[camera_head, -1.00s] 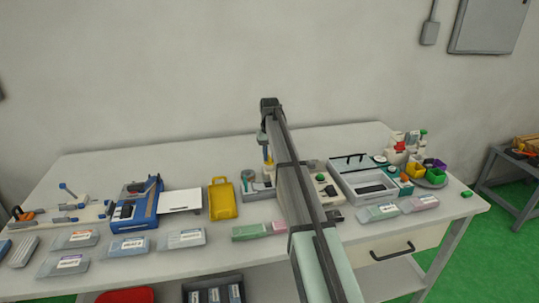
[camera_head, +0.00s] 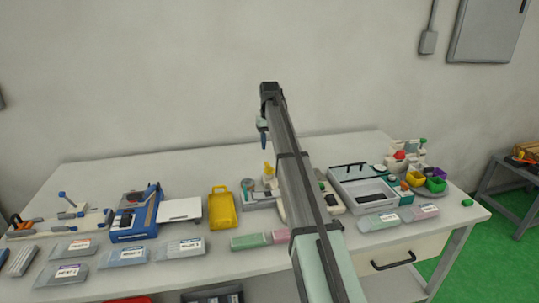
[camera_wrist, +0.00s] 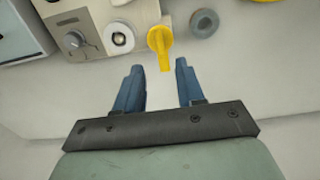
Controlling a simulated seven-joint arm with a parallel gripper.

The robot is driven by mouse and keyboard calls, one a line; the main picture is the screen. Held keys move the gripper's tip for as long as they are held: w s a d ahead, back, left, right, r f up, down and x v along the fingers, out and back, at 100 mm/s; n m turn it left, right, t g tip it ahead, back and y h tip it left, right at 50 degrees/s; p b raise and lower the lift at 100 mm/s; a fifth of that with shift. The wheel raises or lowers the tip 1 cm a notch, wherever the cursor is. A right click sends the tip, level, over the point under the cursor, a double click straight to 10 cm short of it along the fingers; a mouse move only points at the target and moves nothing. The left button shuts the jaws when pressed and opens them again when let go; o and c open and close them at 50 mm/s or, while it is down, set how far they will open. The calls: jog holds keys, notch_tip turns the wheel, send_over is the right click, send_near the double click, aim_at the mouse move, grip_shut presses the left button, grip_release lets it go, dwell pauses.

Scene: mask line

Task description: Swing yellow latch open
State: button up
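The yellow latch (camera_wrist: 160,42) shows at the top middle of the wrist view, next to a cream-coloured device with a round knob. A small upright yellow piece, apparently the same latch (camera_head: 268,169), shows beside my arm in the head view. My gripper (camera_wrist: 159,68) has its two blue fingers spread apart, with no object held between them. The latch's lower end appears between the fingertips in the wrist view, but contact is not visible. In the head view my gripper (camera_head: 263,136) hangs above the table, and my arm hides part of the device.
A grey round container (camera_wrist: 204,23) stands right of the latch. On the table are a yellow tray (camera_head: 222,208), a blue fixture (camera_head: 137,216) and a grey open box (camera_head: 360,190). Several labelled packs lie along the front edge. The table's back strip is clear.

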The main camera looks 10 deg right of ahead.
notch_tip(320, 180, up, 4)
jog(key=shift+r, duration=0.2)
dwell(0.3)
